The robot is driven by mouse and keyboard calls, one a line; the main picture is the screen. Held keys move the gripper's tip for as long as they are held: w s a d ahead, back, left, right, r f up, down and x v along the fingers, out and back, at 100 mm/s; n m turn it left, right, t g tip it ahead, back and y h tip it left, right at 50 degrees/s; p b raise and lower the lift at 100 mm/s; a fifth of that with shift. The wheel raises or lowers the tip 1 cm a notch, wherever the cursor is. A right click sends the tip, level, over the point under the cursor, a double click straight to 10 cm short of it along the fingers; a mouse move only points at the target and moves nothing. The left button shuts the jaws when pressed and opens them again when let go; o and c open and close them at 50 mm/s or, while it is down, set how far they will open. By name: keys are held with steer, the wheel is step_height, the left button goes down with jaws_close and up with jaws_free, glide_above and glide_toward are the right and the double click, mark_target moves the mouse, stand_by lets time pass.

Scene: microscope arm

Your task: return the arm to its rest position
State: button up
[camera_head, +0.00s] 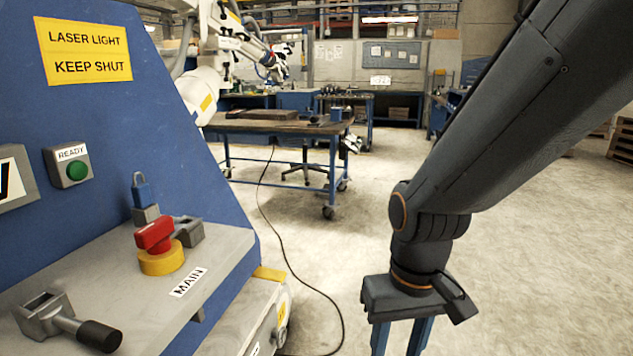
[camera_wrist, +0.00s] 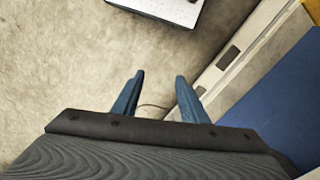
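My dark grey arm comes in from the upper right of the head view and bends down at an orange-ringed joint. My gripper (camera_head: 402,338) points down over the concrete floor, right of the blue cabinet; its fingertips are cut off there. In the wrist view my gripper (camera_wrist: 159,80) shows two blue fingers spread apart, with only floor and a thin dark cable between them. It is open and holds nothing.
The blue cabinet (camera_head: 120,100) fills the left, with a red switch handle (camera_head: 154,234) on a yellow base, a blue padlock (camera_head: 141,190) and a black-gripped lever (camera_head: 98,335). A wheeled workbench (camera_head: 280,128) stands behind. A cable (camera_head: 288,255) crosses the floor.

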steer(key=s+d+r+m+p, duration=0.1)
steer(key=s+d+r+p, duration=0.1)
steer(key=d+r+p, duration=0.4)
step_height(320, 180, up, 2)
steer(key=p, duration=0.3)
steer(key=shift+d+m, duration=0.4)
steer(key=shift+c, duration=1.1)
steer(key=shift+a, duration=0.15)
